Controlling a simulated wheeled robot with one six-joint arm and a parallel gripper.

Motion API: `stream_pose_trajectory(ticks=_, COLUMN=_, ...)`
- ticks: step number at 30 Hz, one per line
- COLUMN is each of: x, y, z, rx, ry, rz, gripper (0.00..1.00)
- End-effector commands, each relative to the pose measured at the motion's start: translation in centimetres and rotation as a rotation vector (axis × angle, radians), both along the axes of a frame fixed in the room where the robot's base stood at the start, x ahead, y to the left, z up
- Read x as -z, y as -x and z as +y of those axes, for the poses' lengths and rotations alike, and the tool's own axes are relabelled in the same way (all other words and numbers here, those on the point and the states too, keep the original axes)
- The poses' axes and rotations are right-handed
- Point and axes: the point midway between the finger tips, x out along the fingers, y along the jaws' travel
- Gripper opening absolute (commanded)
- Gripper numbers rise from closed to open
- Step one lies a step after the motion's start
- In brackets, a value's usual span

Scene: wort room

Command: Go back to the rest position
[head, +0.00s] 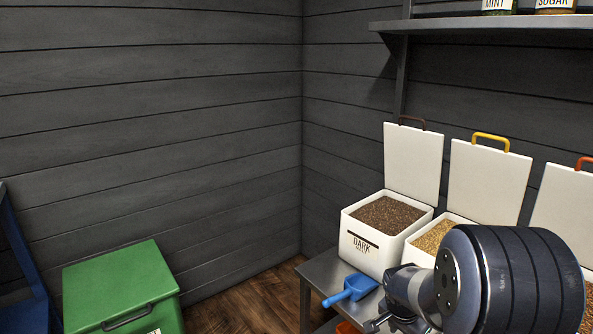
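My arm reaches in at the lower right of the head view, with a large dark ribbed link nearest the camera. Beyond it is a smaller grey part (400,300), which may belong to my gripper; its fingertips cannot be made out, so I cannot tell whether it is open or shut. A blue scoop (352,288) is just left of this grey part, in front of the white bin marked DARK (370,252). It appears to lie on the grey table (325,275), its handle toward the lower left. I see no grip on it.
Several white bins with raised lids stand along the right wall, holding grain; their lid handles are brown, yellow and orange. A shelf (480,22) with jars is above. A green lidded bin (115,285) and a blue object (20,270) stand left. Bare wooden floor (262,302) lies between.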

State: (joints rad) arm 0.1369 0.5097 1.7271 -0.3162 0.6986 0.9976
Motion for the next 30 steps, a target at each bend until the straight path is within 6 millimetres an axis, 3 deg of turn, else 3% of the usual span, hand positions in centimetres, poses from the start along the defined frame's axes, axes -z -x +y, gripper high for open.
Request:
stream_pose_trajectory(ticks=11, x=0.6, y=0.0, z=0.0, rx=0.0, ry=0.0, rz=0.0, gripper=0.45)
stream_pose_trajectory(ticks=22, x=5.6, y=0.1, z=0.1, rx=0.0, ry=-0.001, rz=0.001, gripper=0.45)
stream_pose_trajectory(ticks=24, x=2.9, y=0.2, z=0.4, rx=0.0, ry=0.001, rz=-0.006, gripper=0.45)
stream_pose_trajectory(ticks=30, x=-0.9, y=1.0, z=1.3, rx=-0.001, ry=0.0, rz=-0.005, gripper=0.45)
